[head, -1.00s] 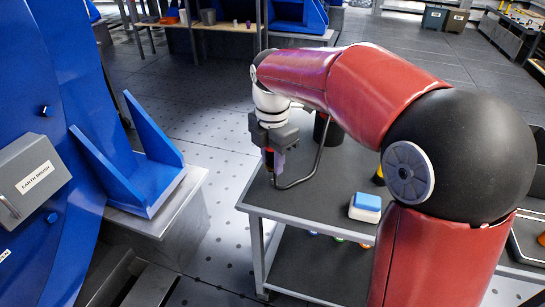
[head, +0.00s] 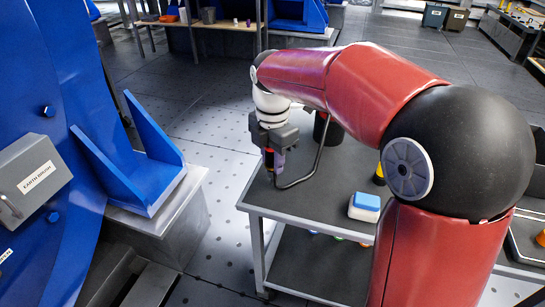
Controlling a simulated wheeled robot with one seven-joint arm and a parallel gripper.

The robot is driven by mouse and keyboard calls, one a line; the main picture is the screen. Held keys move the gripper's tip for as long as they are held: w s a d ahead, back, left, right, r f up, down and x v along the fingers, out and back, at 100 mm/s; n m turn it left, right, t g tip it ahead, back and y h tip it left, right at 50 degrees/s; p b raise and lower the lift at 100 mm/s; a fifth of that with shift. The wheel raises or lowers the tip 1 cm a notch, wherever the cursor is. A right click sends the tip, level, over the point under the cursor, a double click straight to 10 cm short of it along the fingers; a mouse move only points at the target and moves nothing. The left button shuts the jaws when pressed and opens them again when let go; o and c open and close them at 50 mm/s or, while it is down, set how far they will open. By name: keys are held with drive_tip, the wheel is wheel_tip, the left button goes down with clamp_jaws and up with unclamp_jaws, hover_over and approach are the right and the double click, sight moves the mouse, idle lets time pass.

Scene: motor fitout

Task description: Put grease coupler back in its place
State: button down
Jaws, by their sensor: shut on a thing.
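My gripper (head: 274,160) is at the far left corner of the grey cart (head: 310,200), pointing down. It is shut on a small dark and purple thing (head: 280,160), which I take to be the grease coupler. The fingers hide most of it, and its shape is hard to tell.
A white box with a blue top (head: 365,206) stands on the cart. A dark cylinder (head: 328,130) stands farther back. A blue machine with an "EARTH BRUSH" box (head: 33,180) is on the left. The cart's middle is mostly clear.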

drive_tip(key=shift+f+b, duration=0.7)
drive_tip(key=shift+f, duration=0.7)
drive_tip(key=c, duration=1)
unclamp_jaws()
drive_tip(key=shift+c, duration=0.2)
wheel_tip(320, 180, up, 8)
drive_tip(key=shift+f+p, duration=0.1)
drive_tip(key=shift+p, duration=0.45)
drive_tip(key=shift+s, duration=0.1)
